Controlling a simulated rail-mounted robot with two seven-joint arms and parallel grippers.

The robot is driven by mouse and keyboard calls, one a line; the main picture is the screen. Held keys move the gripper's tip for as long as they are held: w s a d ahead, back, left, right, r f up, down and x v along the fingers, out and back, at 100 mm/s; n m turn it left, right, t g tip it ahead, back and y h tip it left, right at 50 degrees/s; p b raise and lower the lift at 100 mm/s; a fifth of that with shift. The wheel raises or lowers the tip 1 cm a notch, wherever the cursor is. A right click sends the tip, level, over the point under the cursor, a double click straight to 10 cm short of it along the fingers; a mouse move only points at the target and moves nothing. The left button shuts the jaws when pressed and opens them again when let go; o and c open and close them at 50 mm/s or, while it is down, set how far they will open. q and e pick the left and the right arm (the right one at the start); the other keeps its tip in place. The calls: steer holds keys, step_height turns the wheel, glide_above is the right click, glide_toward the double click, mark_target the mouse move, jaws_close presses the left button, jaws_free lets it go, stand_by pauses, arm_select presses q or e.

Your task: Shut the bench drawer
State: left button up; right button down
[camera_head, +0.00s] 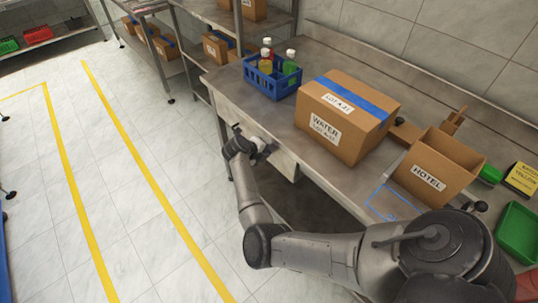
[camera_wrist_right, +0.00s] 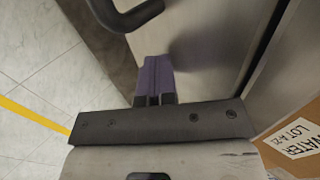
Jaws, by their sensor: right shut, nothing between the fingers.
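The bench drawer has a plain steel front (camera_head: 284,163) under the worktop edge, below the large carton. In the right wrist view the steel front (camera_wrist_right: 205,50) fills the upper middle, with a dark bar handle (camera_wrist_right: 128,18) at the top. My right gripper (camera_head: 264,149) is at the drawer front in the head view, partly hidden by its own wrist. In the wrist view its purple fingers (camera_wrist_right: 154,76) are together and empty, pointing at the steel beside the handle. I cannot tell whether they touch it, or how far out the drawer stands. My left gripper is not in view.
On the worktop (camera_head: 292,117) stand a blue crate (camera_head: 270,84) with bottles, a large WATER carton (camera_head: 340,125), an open HOTEL box (camera_head: 435,165) and a green tray (camera_head: 518,235). Open tiled floor (camera_head: 170,180) with yellow lines lies left of the bench.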

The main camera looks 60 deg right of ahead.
steer(key=shift+s+d+f, duration=0.1)
stand_by(0.4)
steer(key=a+f+p+v, duration=0.2)
steer(key=p+v, duration=0.1)
steer(key=v, duration=1)
steer(key=shift+w, duration=0.45)
steer(key=shift+w, duration=0.1)
